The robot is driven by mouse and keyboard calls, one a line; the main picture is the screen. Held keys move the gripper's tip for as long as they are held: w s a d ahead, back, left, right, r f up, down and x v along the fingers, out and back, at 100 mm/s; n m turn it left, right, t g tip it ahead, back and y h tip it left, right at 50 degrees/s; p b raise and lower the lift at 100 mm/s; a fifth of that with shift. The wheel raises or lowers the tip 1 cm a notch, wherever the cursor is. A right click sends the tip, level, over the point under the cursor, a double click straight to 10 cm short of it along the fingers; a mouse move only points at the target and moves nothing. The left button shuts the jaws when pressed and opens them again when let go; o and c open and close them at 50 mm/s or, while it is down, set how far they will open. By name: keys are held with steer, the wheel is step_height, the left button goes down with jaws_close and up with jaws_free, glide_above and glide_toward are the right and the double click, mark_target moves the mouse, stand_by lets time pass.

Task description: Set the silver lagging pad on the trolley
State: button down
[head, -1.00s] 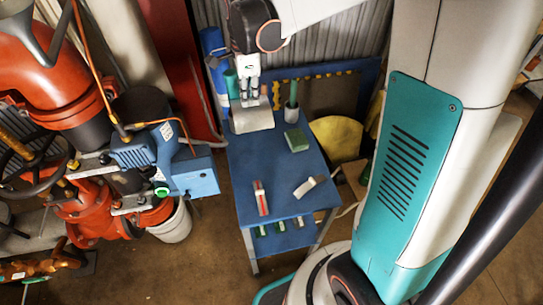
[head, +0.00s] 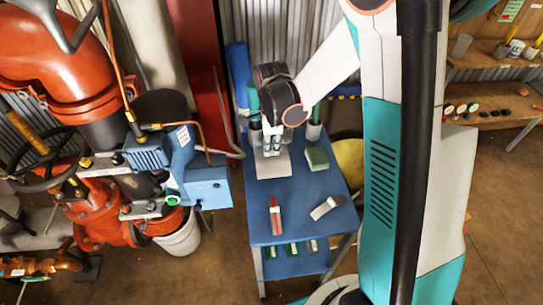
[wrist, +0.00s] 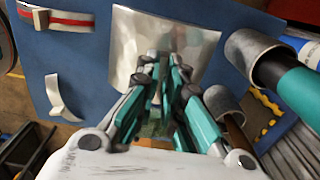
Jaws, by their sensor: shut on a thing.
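The silver lagging pad (head: 274,168) is at the far left part of the blue trolley top (head: 300,190), left of a green block (head: 317,158). It lies flat, on the top or just above it; I cannot tell which. My gripper (head: 271,152) points down and is shut on the pad's far part. In the wrist view, the silver pad (wrist: 165,32) shows beyond my gripper's fingertips (wrist: 165,62), against the blue trolley top (wrist: 85,70). The fingers hide the gripped part of the pad.
A red-and-white item (head: 275,216) and a white tool (head: 327,207) lie on the nearer trolley top. Cups, one holding a green-handled tool (head: 314,122), stand at its far end. Red pipework (head: 75,70) and a blue box (head: 207,187) are at the left.

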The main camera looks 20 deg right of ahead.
mark_target(272, 154)
step_height(272, 154, down, 4)
steer(key=shift+b, duration=0.65)
steer(key=c, duration=1.7)
jaws_free()
steer(key=shift+r, duration=0.1)
step_height(272, 154, up, 12)
steer(key=p, duration=0.4)
steer(key=shift+s+r+n+t, duration=1.2)
steer(key=shift+s+r+n, duration=1.1)
steer(key=shift+s+n, duration=0.95)
steer(key=shift+s+r+n+t, duration=1.2)
steer(key=shift+s+r+n, duration=1.15)
steer(key=shift+s+n, duration=0.9)
steer(key=shift+s+r+n+t, duration=1.2)
steer(key=shift+s+r+n, duration=1.4)
steer(key=shift+n, duration=1)
steer(key=shift+s+f, duration=0.25)
steer(key=shift+f, duration=0.05)
